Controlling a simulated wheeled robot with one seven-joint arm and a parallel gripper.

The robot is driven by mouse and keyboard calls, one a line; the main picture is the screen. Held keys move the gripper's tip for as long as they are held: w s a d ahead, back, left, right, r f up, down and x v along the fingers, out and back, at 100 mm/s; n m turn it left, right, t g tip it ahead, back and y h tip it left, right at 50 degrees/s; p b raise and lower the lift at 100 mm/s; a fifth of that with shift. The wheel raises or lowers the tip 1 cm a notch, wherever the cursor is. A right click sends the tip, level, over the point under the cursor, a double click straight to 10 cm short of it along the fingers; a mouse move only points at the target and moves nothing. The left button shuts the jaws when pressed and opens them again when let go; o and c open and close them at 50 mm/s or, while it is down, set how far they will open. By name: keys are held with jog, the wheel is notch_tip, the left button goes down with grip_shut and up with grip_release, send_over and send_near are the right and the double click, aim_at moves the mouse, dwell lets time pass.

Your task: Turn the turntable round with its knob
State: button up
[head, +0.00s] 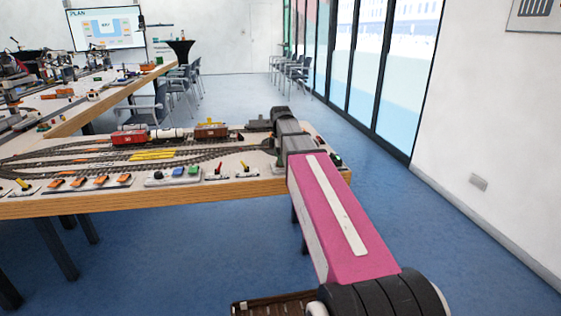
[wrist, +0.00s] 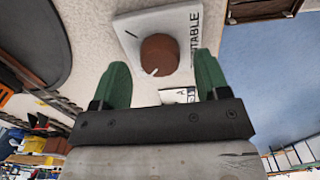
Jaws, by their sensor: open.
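In the wrist view, a round brown knob (wrist: 158,55) with a white pointer mark sits on a white plate (wrist: 136,28) with black lettering ending in "NTABLE". My gripper (wrist: 162,74) is open, its two green fingers spread with the knob ahead of and between their tips. I cannot tell whether the fingers touch the plate. A large dark disc (wrist: 35,38), apparently the turntable, is partly visible at the upper left. In the head view my arm covers the knob, and my fingers cannot be made out.
The layout table (head: 130,200) carries tracks, a red wagon (head: 130,135), a white tank wagon (head: 167,134) and several small control panels along its front edge. Chairs (head: 178,92) stand beyond. Blue floor (head: 440,250) to the right is clear up to the wall.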

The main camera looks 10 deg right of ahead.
jog(key=shift+f, duration=0.85)
jog(key=c, duration=0.9)
jog(key=shift+c, duration=0.2)
